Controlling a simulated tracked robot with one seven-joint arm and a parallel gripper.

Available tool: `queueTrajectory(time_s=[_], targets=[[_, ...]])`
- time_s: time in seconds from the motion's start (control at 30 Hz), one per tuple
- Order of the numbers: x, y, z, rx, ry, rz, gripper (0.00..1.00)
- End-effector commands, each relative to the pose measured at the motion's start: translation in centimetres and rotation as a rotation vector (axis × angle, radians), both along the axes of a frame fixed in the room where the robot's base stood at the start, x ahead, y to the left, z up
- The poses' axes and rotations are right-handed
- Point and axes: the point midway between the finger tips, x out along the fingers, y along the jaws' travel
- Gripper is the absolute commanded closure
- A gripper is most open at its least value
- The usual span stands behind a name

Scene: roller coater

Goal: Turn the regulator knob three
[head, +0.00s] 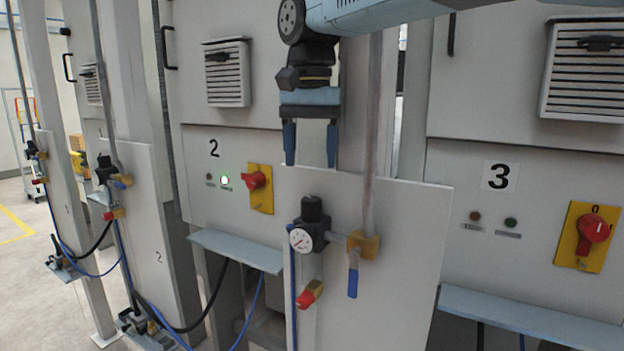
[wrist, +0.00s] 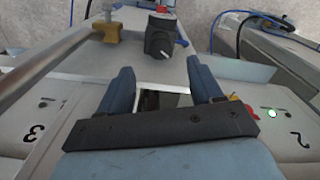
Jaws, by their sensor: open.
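A black regulator knob (head: 312,207) tops a regulator with a round white gauge (head: 301,240) on the nearest grey panel (head: 410,220). No number shows on that panel; the cabinet to its right carries a 3 (head: 499,176). My gripper (head: 310,161) points down, open and empty, above the knob with a gap between. In the wrist view, the knob (wrist: 160,40) has a pale line on its top and lies beyond the open fingertips (wrist: 161,70), roughly centred between them. No contact shows.
A vertical pipe (head: 370,130) stands just right of my gripper and meets a brass valve (head: 363,246) with a blue lever. A red-handled valve (head: 310,294) is below the regulator. Another panel marked 2 (head: 150,230), with its own regulator, stands left. A shelf (head: 235,250) juts out behind.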

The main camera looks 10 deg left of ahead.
Motion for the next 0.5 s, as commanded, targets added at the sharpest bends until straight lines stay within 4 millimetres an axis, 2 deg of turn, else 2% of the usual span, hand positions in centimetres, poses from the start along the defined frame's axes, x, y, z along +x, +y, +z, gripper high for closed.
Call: queueTrajectory(time_s=[0.1,0.23,0.5], targets=[[0.1,0.0,2.3,0.001,-0.001,0.0,0.35],[0.1,0.0,4.1,0.001,-0.001,0.0,0.35],[0.0,0.0,5.8,-0.001,0.001,0.0,0.35]])
